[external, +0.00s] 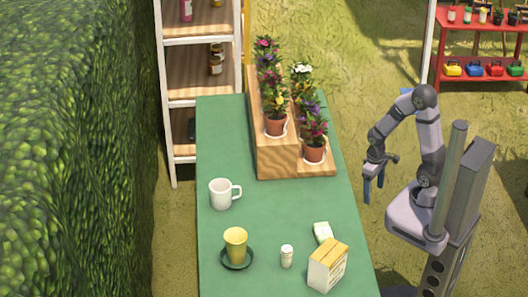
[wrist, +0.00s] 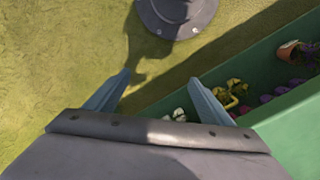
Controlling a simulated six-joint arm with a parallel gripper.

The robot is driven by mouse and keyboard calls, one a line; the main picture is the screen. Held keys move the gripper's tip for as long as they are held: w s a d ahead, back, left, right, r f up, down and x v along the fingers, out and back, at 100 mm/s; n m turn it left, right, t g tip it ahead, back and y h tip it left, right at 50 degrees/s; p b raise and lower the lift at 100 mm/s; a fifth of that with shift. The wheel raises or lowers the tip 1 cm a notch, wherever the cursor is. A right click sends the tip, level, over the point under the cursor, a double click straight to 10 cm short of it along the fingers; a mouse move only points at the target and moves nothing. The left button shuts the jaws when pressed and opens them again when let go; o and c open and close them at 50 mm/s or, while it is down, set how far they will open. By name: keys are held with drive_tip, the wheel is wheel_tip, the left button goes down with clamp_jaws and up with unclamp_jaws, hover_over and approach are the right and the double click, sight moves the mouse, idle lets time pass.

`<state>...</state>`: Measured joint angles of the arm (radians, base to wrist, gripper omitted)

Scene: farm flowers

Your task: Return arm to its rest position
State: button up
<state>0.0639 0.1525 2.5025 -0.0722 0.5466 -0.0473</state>
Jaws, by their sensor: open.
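My arm is folded at the right of the external view, beside the right edge of the green table. My gripper (external: 374,188) hangs pointing down, just off that edge, below the height of the arm's elbow. In the wrist view my gripper (wrist: 160,95) shows two blue-grey fingers spread apart with nothing between them. It touches no object. Below the fingers are grassy ground and the arm's shadow.
The green table (external: 215,150) carries a wooden stepped stand (external: 275,157) with several potted flowers, a white mug (external: 220,194), a yellow cup (external: 236,240) on a dark saucer (external: 237,263), a small white bottle (external: 287,256), a white item (external: 322,232) and a yellow-white carton (external: 327,268). Shelves stand behind.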

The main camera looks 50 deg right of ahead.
wheel_tip(320, 180, up, 24)
drive_tip(key=s+a+p, duration=0.1)
drive_tip(key=a+p, duration=0.1)
drive_tip(key=p, duration=1.7)
drive_tip(key=shift+s+a+m+t, duration=0.2)
drive_tip(key=shift+s+m+t, duration=0.1)
